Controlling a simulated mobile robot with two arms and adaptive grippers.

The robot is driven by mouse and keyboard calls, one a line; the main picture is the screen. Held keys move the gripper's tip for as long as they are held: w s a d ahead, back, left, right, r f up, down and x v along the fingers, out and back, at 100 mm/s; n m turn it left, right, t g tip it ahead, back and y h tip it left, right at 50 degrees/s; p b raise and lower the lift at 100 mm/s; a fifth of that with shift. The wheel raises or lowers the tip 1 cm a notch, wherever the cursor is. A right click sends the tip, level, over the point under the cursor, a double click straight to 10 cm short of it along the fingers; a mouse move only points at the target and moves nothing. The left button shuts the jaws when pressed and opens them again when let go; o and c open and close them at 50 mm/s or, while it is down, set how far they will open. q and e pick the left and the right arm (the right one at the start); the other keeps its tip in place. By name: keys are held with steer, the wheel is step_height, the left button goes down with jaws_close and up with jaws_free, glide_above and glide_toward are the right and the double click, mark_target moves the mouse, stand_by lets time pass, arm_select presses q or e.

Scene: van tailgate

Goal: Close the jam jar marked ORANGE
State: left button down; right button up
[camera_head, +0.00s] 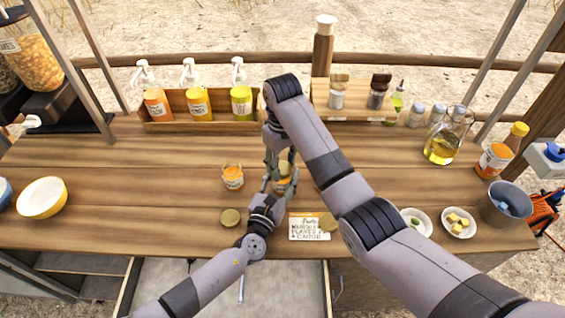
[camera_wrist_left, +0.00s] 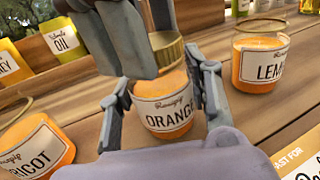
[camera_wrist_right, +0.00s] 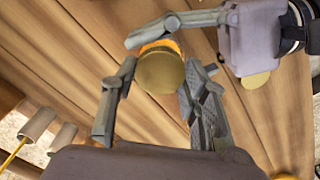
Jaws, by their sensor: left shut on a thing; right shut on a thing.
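The ORANGE jar (camera_wrist_left: 168,112) stands upright on the wooden counter, its label facing the left wrist camera. My left gripper (camera_head: 272,187) is shut around the jar's body from the front. A gold lid (camera_wrist_left: 166,55) is at the jar's mouth; I cannot tell whether it is seated. My right gripper (camera_head: 281,158) reaches down from above and is shut on this lid, which shows between its fingers in the right wrist view (camera_wrist_right: 160,72). In the head view, the grippers hide much of the jar (camera_head: 286,184).
An open APRICOT jar (camera_head: 233,178) stands to the left, and a LEMON jar (camera_wrist_left: 260,62) to the right. Loose lids lie at the front left (camera_head: 230,217) and beside the card (camera_head: 308,227). A sauce bottle box (camera_head: 170,126) stands behind.

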steer(key=m, duration=0.7)
steer(key=o, duration=1.3)
steer(key=shift+c, duration=0.2)
steer(key=shift+r, duration=2.3)
steer(key=shift+c, duration=0.3)
